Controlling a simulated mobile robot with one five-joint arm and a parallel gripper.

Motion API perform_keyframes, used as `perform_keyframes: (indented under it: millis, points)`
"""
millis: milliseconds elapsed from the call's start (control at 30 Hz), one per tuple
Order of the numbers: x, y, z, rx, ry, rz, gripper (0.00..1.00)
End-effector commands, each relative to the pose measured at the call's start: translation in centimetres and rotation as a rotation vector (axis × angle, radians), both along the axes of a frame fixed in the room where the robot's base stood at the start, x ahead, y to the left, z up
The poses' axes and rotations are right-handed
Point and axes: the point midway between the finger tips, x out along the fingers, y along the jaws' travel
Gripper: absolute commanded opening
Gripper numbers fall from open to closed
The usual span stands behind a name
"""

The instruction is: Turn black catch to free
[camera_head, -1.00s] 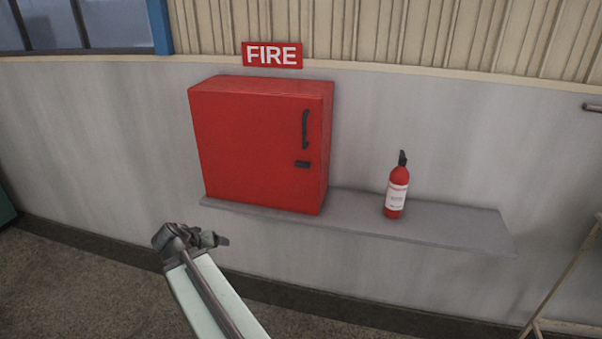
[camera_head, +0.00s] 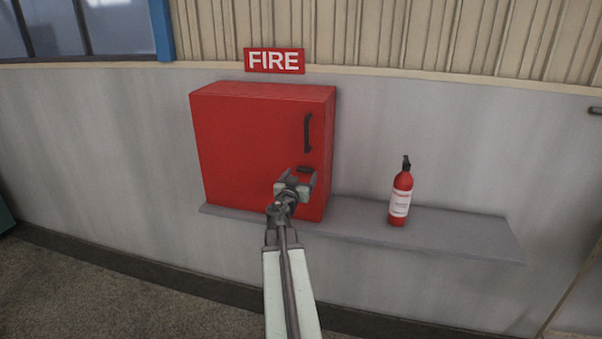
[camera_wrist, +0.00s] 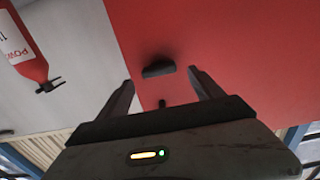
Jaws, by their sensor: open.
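The black catch (camera_head: 305,169) is on the lower right of the red cabinet's (camera_head: 245,145) closed door, below the black handle (camera_head: 308,133). My gripper (camera_head: 300,178) is in front of the door, just below the catch in the head view. In the wrist view the catch (camera_wrist: 158,69) lies ahead, between and a little beyond the two fingertips of my gripper (camera_wrist: 160,80), apart from both. The fingers are spread and hold nothing. The catch lies across the door in the head view, with its lower edge close to my gripper.
A grey shelf (camera_head: 450,236) runs under the cabinet. A red fire extinguisher (camera_head: 401,195) stands on it to the right, clear of my arm; it also shows in the wrist view (camera_wrist: 22,45). A FIRE sign (camera_head: 274,61) is above the cabinet.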

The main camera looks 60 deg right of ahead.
Motion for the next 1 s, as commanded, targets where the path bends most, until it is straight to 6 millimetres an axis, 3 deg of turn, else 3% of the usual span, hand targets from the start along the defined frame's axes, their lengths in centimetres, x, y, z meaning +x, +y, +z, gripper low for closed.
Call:
perform_keyframes:
  millis: [33,133,400,633,1000]
  points:
    - [0.2,-1.3,0.0,0.0,0.0,-0.003,0.76]
    - [0.2,-2.6,0.0,0.0,0.0,-0.005,0.76]
    - [0.2,-2.9,0.0,0.0,0.0,-0.003,0.76]
    - [0.1,-2.9,0.0,0.0,0.0,-0.003,0.14]
    - [0.2,-2.8,0.0,-0.02,0.062,-0.003,0.14]
